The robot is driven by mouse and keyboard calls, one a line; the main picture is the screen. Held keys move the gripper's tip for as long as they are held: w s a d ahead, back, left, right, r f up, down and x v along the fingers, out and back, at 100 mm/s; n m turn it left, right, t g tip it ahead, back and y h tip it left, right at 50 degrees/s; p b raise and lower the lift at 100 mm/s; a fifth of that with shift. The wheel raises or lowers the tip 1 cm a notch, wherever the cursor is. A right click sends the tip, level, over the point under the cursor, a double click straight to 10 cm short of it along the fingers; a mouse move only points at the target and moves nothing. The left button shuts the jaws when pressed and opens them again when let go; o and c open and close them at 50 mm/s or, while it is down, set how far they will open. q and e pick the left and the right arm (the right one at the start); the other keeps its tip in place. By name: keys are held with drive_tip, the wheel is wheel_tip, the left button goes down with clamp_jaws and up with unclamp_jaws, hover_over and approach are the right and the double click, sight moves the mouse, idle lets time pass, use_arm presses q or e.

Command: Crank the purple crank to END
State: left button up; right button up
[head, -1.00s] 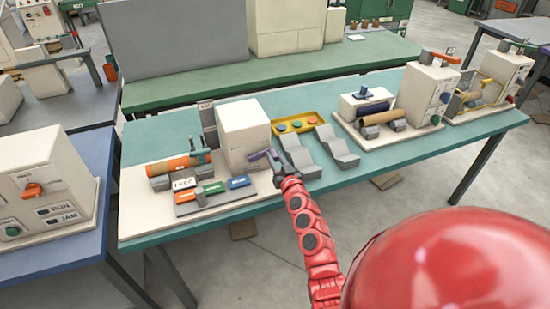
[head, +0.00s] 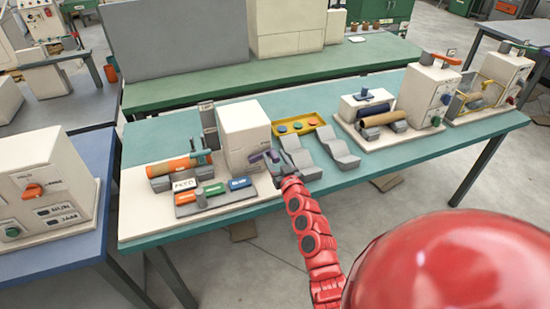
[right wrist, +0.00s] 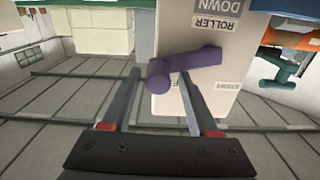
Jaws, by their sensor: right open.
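The purple crank (head: 264,156) sits on the right side of the white winder box (head: 243,130) on the teal table. In the right wrist view the purple crank (right wrist: 190,60) crosses in front of a white panel with a "ROLLER DOWN" label, and its rounded handle end points toward me. My right gripper (right wrist: 160,76) is open. Its two dark fingers show on either side of the handle end, with a gap to each. I cannot tell whether the handle is in depth between them. In the head view my right gripper (head: 284,183) is just below and right of the crank. My left gripper is not in view.
Grey curved holders (head: 300,160) stand close to the right, with a yellow tray (head: 312,121) behind. The table's front edge is clear.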

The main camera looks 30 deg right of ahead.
drive_tip(key=b+v, duration=0.3)
drive_tip(key=v, duration=1.4)
drive_tip(key=shift+s, duration=0.25)
drive_tip(key=shift+d, duration=0.1)
